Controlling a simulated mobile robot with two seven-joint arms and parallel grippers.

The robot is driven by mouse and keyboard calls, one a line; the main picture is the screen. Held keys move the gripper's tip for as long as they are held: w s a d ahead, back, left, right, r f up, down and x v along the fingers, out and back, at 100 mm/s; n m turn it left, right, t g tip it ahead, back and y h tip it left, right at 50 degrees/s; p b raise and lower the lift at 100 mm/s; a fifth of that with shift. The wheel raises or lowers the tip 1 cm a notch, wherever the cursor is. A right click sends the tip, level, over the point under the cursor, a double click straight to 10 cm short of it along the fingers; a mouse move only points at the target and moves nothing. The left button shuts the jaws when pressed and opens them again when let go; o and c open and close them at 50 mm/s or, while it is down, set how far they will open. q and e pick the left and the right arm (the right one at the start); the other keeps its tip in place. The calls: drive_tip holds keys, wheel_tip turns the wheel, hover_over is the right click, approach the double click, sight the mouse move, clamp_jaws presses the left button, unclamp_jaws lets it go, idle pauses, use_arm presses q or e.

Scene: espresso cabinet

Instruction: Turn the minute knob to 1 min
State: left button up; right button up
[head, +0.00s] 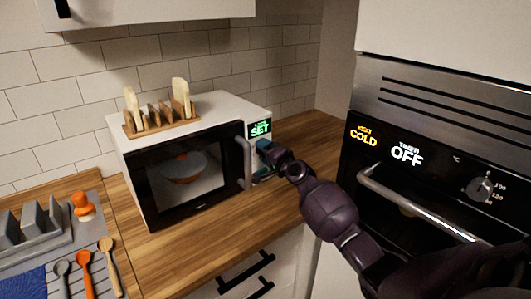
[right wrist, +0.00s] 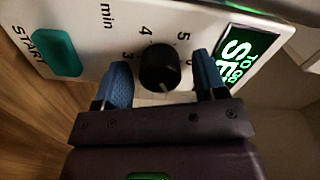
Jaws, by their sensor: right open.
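The microwave (head: 185,165) stands on the wooden counter, with its control panel on the right side of its front. In the right wrist view the black round minute knob (right wrist: 160,66) sits on the white panel beside the "min" label, with dial numbers such as 3, 4 and 5 around it. A small pale mark shows at its lower edge. My right gripper (right wrist: 162,78) is open, one blue fingertip on each side of the knob, with visible gaps. I cannot tell how deep the fingers reach. In the head view the right gripper (head: 266,150) hides the knob. My left gripper is out of view.
The microwave display (head: 260,129) reads "SET". A green START button (right wrist: 57,53) is on the same panel. The door handle (head: 244,163) stands close left of my gripper. An oven (head: 430,160) is at right. A toast rack (head: 158,119) sits on top of the microwave.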

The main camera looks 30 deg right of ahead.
drive_tip(key=s, duration=1.1)
drive_tip(key=shift+d+p, duration=0.45)
drive_tip(key=shift+w, duration=0.1)
